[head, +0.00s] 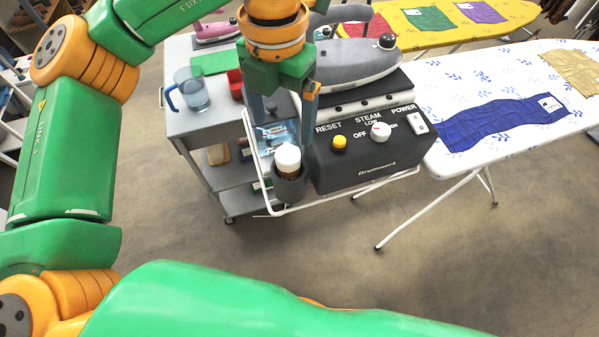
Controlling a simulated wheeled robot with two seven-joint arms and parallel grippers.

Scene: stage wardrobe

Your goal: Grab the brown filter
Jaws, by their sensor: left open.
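A small cylinder with a white top and a brown body, seemingly the brown filter (288,171), stands in a dark round holder (290,190) at the front left of the steam station (367,158). The holder hides its lower part. My left gripper (284,122) points down just above and behind it in the picture, with its two fingers apart and nothing seen between them. I cannot tell the exact height gap. My right gripper is not in view.
A white wire rail (345,194) runs around the station's front. A grey iron (352,62) rests on top. A grey cart (190,121) on the left holds a blue jug (191,91) and a red item (235,84). An ironing board (445,85) is at right.

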